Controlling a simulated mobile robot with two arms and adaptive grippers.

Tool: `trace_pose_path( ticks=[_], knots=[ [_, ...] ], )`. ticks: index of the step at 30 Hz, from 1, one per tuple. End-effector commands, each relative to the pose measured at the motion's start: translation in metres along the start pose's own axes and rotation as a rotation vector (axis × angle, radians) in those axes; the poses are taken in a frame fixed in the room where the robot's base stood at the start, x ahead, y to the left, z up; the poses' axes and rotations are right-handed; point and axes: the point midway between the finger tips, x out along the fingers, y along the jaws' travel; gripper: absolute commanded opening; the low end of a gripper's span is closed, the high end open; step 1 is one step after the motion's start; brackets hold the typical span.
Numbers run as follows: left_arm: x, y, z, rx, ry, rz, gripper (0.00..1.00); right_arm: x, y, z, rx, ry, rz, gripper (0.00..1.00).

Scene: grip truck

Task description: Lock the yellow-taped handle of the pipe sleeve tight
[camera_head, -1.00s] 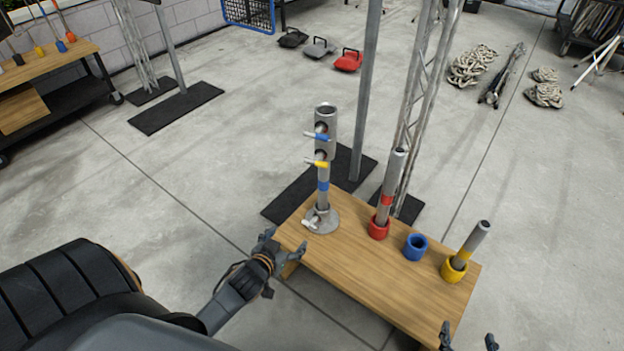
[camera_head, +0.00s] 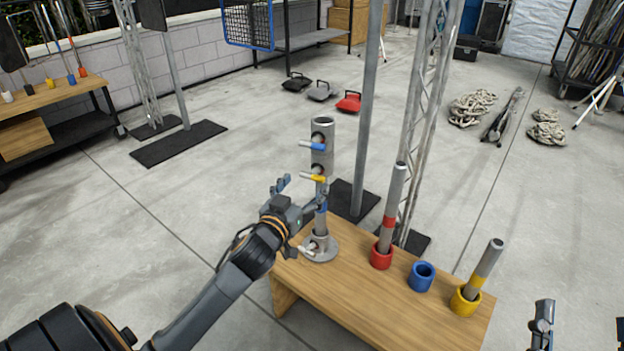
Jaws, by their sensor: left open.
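The pipe sleeve (camera_head: 321,160) stands upright on a round metal base (camera_head: 324,250) at the back left of the wooden table. Its yellow-taped handle (camera_head: 313,178) sticks out to the left, below a blue-taped handle (camera_head: 312,146). A pipe with blue tape (camera_head: 321,222) rises from the base into the sleeve. My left gripper (camera_head: 302,192) is open just below the yellow-taped handle, with one finger left of the pipe and the other close in front of it. Whether it touches is unclear. My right gripper (camera_head: 542,318) shows in part at the lower right edge; its jaw state is unclear.
On the wooden table (camera_head: 375,300) stand a red holder (camera_head: 381,257) with a pipe, an empty blue holder (camera_head: 421,277) and a yellow holder (camera_head: 465,300) with a tilted pipe. A metal post (camera_head: 368,110) and truss (camera_head: 420,130) rise behind the table.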

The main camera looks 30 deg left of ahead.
Motion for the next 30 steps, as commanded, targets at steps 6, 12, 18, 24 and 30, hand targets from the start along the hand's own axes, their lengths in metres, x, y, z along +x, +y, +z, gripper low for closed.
trace_pose_path(
  ticks=[6, 12, 18, 24, 30],
  knots=[
    [0.036, 0.000, 0.001, 0.002, 0.001, 0.001, 0.79, -0.004, -0.004, -0.031, 0.008, 0.189, -0.008, 0.79],
    [0.048, 0.000, 0.001, 0.001, -0.001, 0.000, 0.79, -0.007, -0.005, -0.045, 0.012, 0.264, -0.011, 0.79],
    [0.049, 0.000, 0.001, 0.001, -0.001, 0.001, 0.79, -0.008, -0.005, -0.047, 0.012, 0.272, -0.011, 0.79],
    [0.049, 0.000, 0.001, 0.001, -0.001, 0.001, 0.55, -0.007, -0.005, -0.047, 0.012, 0.271, -0.011, 0.79],
    [0.048, 0.000, 0.001, 0.001, -0.001, 0.001, 0.24, -0.007, -0.005, -0.047, 0.011, 0.270, -0.011, 0.79]
  ],
)
